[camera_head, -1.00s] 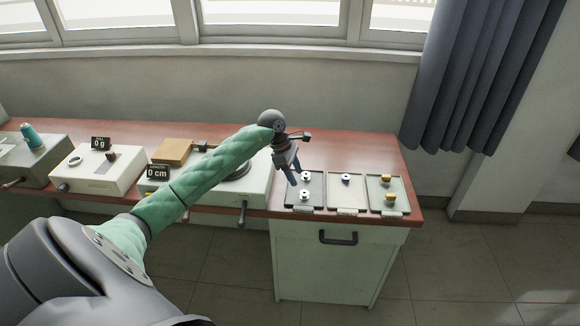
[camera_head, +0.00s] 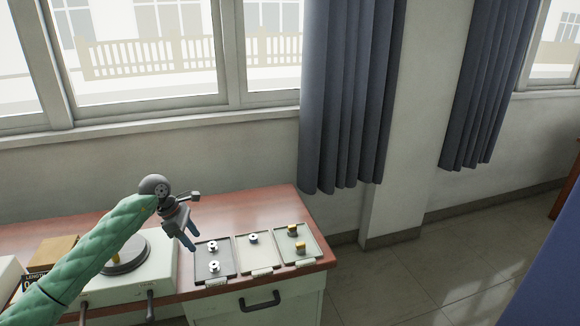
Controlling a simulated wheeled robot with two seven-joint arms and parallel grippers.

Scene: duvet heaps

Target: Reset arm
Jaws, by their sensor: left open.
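My left arm, in a green sleeve, comes in from the lower left. My left gripper (camera_head: 187,239) is open, with its blue-grey fingers pointing down beside the left edge of the dark tray (camera_head: 203,271). No object shows between the fingers. My right gripper is not in view.
A pale tray (camera_head: 262,267) holds one dark part, and a green-grey tray (camera_head: 312,246) holds two yellow-topped parts. A white device (camera_head: 150,285) stands left of them on the red-brown counter (camera_head: 268,199). Open floor (camera_head: 420,270) lies at right.

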